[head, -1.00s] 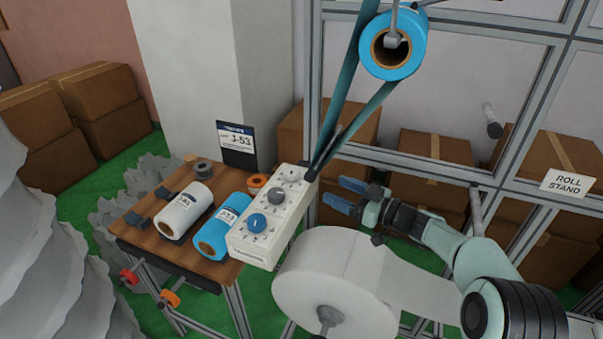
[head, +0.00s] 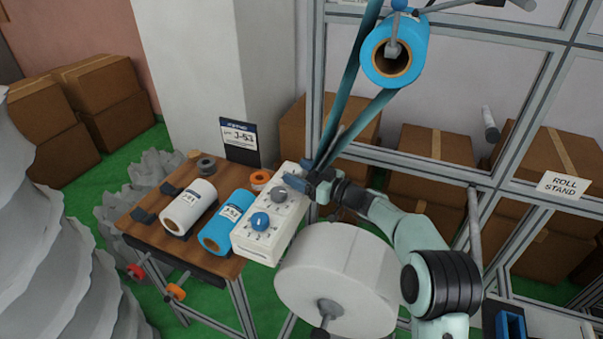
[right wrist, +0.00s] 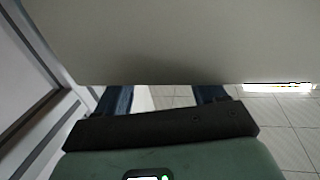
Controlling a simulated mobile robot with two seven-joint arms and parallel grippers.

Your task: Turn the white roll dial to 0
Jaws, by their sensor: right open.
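The cream control box (head: 252,246) stands tilted in the middle of the head view. A blue dial (head: 260,221) is at its near end and a grey dial (head: 279,195) is farther up. The white dial at the far end is hidden behind my right gripper, so its setting cannot be read. My right gripper (head: 297,182) is at that far end, its blue fingers over the box. In the right wrist view the gripper (right wrist: 163,98) has its fingers wide apart, partly covered by a large pale surface. Whether they touch the dial cannot be told. My left gripper is not in view.
A large white roll (head: 335,275) stands just below my right arm. A blue roll (head: 395,50) hangs above on the metal frame. A wooden table (head: 148,227) on the left holds a white roll (head: 187,206) and a blue roll (head: 226,222). Dark green webs run down beside the box.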

